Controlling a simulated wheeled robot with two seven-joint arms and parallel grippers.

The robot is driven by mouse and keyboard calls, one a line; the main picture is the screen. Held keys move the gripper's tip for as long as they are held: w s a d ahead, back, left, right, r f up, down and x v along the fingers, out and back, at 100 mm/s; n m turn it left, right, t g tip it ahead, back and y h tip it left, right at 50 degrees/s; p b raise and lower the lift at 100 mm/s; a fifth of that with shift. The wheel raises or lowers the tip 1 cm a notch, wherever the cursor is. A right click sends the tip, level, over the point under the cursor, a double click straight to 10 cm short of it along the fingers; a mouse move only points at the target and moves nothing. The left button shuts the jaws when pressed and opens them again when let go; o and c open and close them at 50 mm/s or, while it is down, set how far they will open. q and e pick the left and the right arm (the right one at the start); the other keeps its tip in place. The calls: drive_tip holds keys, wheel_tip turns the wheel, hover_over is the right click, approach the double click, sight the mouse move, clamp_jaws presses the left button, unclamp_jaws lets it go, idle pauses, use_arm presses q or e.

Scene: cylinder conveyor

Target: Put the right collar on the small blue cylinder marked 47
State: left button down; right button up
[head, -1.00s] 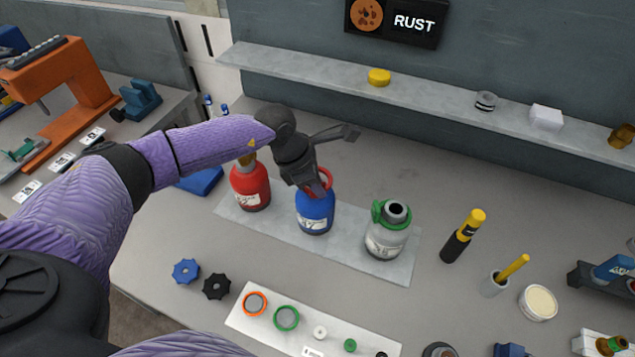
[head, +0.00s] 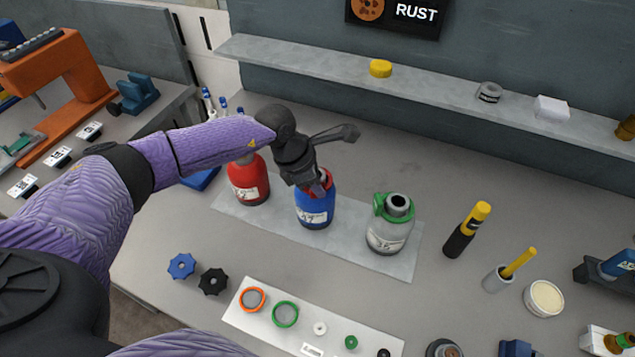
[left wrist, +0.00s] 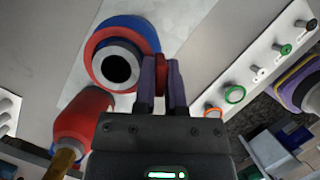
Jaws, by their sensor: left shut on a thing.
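The small blue cylinder (head: 315,207) stands upright mid-mat in the head view; its white label appears to read 47. A red collar (head: 325,180) is at its neck, partly hidden by my left gripper (head: 318,188). In the left wrist view, the red collar (left wrist: 96,68) surrounds the grey neck with its dark opening, above the blue shoulder (left wrist: 115,24). My left gripper's purple fingers (left wrist: 162,78) are shut on the collar's side. I cannot tell whether the collar rests on the shoulder. My right gripper is not in view.
A red cylinder (head: 247,182) stands close on the left. A grey cylinder (head: 387,236) with a green collar stands on the right. A white tray (head: 237,317) in front holds orange (head: 253,299) and green (head: 285,314) rings and small caps. The shelf (head: 440,82) runs behind.

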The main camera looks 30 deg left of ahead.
use_arm(q)
drive_tip(key=shift+f, duration=0.2)
drive_tip(key=c, duration=0.6)
unclamp_jaws()
drive_tip(key=shift+r, duration=0.1)
wheel_tip(320, 180, up, 6)
drive_tip(key=p, duration=0.4)
drive_tip(key=shift+r+p, duration=0.1)
drive_tip(key=shift+p, duration=0.3)
